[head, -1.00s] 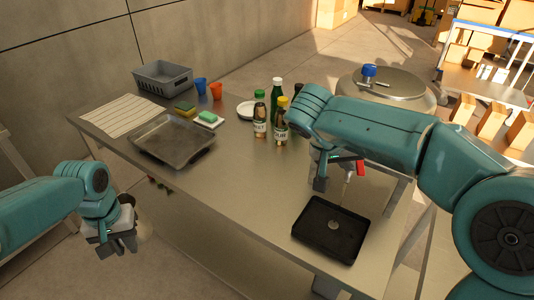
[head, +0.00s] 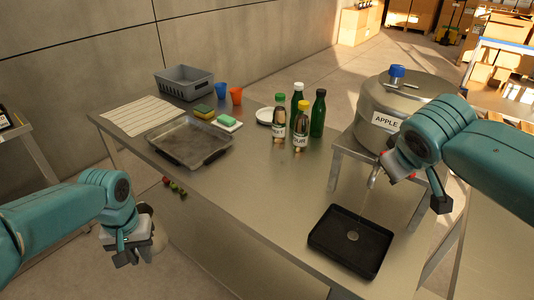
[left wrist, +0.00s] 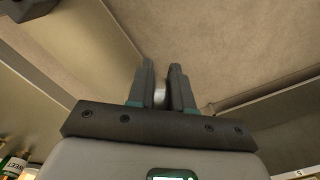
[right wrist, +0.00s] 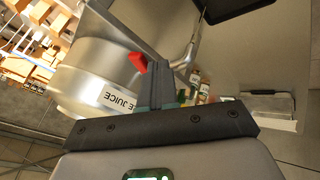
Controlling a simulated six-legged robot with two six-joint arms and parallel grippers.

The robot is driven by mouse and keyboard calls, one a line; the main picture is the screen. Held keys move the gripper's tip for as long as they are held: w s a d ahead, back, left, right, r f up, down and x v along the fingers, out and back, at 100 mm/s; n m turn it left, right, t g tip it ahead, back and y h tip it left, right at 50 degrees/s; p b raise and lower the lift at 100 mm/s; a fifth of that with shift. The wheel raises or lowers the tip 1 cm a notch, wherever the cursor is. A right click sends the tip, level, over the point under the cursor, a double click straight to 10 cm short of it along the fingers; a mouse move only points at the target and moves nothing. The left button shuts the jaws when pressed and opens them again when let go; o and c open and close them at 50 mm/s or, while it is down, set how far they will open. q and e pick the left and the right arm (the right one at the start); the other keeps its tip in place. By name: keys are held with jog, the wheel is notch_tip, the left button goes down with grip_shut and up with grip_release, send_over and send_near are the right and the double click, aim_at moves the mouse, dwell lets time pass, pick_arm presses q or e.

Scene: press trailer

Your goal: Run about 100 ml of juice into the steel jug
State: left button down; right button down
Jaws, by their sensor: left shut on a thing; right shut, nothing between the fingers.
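The juice tank (head: 372,112) with an APPLE label stands on a metal stand; its label also shows in the right wrist view (right wrist: 118,98). Its tap (head: 373,172) has a red lever (right wrist: 138,61) and hangs above a black drip tray (head: 330,238). My right gripper (right wrist: 162,84) is shut and empty, close beside the lever; whether they touch is unclear. My left gripper (left wrist: 160,80) is shut on a small pale part. I cannot tell whether juice runs.
Several bottles (head: 318,113) stand left of the tank. The table middle (head: 255,180) is clear. Small red and green things (head: 174,186) show near the front edge.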

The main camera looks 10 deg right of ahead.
jog(key=shift+d+n+t+y, duration=0.45)
jog(key=shift+d+n, duration=0.55)
jog(key=shift+d, duration=0.65)
jog(key=shift+s+a, duration=0.1)
